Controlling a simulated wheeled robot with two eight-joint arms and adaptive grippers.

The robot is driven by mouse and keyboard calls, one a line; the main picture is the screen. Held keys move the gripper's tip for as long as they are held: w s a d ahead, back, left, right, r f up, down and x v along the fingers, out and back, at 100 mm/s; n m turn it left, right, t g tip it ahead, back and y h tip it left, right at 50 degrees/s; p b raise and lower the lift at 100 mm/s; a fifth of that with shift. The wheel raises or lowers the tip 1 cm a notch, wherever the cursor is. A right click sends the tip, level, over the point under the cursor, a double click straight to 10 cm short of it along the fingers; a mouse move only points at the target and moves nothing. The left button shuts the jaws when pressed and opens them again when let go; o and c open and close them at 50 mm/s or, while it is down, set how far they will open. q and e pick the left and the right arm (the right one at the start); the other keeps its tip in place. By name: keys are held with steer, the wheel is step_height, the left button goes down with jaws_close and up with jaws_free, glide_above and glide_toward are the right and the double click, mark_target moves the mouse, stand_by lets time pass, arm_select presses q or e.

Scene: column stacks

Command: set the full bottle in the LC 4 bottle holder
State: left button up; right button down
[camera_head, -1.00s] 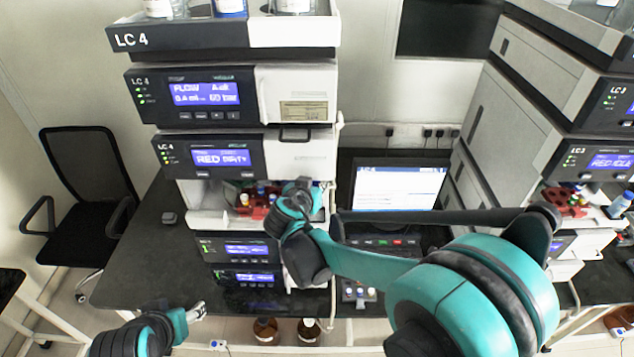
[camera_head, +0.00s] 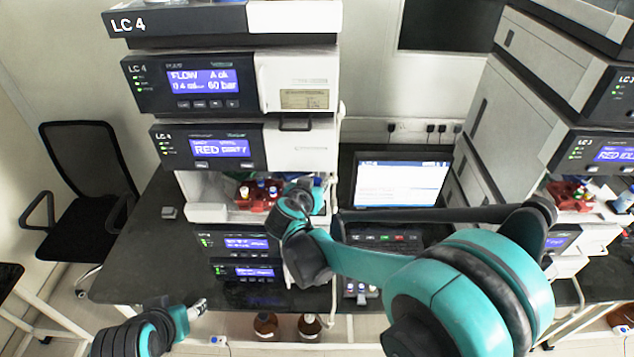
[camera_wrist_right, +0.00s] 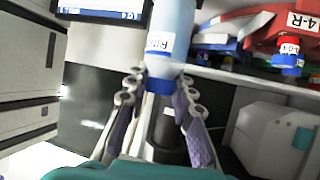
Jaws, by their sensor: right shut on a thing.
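My right gripper (camera_wrist_right: 155,95) is shut on a bottle (camera_wrist_right: 172,30) with a pale blue body, a white label and a darker blue end between the fingers. In the head view my right gripper (camera_head: 304,197) is at the open bay of the LC 4 stack, its fingertips mostly hidden. The LC 4 top tray (camera_head: 180,24) is cut off by the upper edge; I cannot tell whether it is the bottle holder. My left gripper (camera_head: 198,309) is low at the left, away from the stack, its jaw state unclear.
A red rack (camera_head: 262,197) with several capped vials sits in the bay; a red rack (camera_wrist_right: 245,32) shows beside the held bottle. A laptop (camera_head: 400,186) stands right of the stack. Brown bottles (camera_head: 266,326) stand below the bench. Another instrument stack (camera_head: 520,90) is at the right.

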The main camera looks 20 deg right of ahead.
steer(key=shift+f+b, duration=0.85)
steer(key=shift+f, duration=0.1)
stand_by(0.5)
stand_by(0.3)
steer(key=c, duration=1.2)
jaws_free()
steer(key=v, duration=1.2)
steer(key=s+d+f+n+g+y+b, duration=0.1)
steer(key=s+d+f+n+y+b, duration=0.1)
steer(key=s+f+b, duration=0.3)
steer(key=s+d+f+n+g+y+b, duration=0.1)
steer(key=s+f+b, duration=0.5)
steer(key=f, duration=0.7)
steer(key=s+d+f+n+g+y+b, duration=0.1)
steer(key=s+d+f+n+y+b, duration=0.1)
steer(key=s+f+b, duration=0.3)
step_height(320, 180, down, 4)
steer(key=n+y+b, duration=0.1)
steer(key=b, duration=0.2)
steer(key=shift+s+d+g+y, duration=0.3)
steer(key=shift+s+d+g, duration=0.1)
